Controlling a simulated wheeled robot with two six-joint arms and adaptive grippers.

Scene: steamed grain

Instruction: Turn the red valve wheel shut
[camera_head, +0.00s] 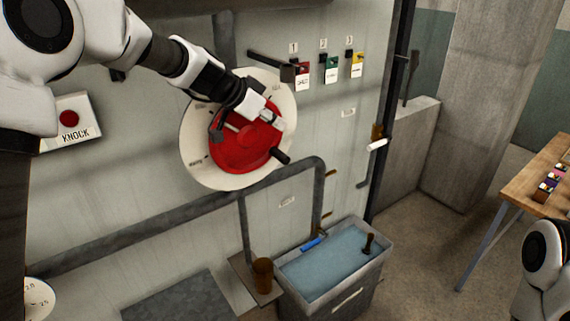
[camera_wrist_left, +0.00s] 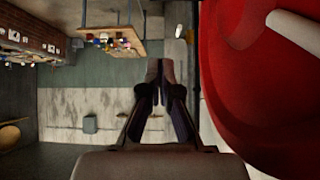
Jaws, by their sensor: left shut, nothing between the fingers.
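The red valve wheel (camera_head: 238,152) is mounted on a round cream dial plate (camera_head: 193,158) on the grey wall panel. A dark handle knob (camera_head: 281,156) sticks out at its lower right. My left gripper (camera_head: 277,124) is in front of the wheel's upper right part and hides some of it. In the left wrist view the gripper (camera_wrist_left: 158,75) has its fingers together, with nothing between them. The red wheel (camera_wrist_left: 265,85) fills the right side there, beside the fingers, with a pale bar across it. I cannot tell whether gripper and wheel touch. My right gripper is not in view.
A lever (camera_head: 270,62) and several coloured tags are above right of the dial. A grey pipe (camera_head: 150,232) runs below it. A water tank (camera_head: 335,262) stands below right, a KNOCK button box (camera_head: 68,118) is left, and a wooden table (camera_head: 545,180) is far right.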

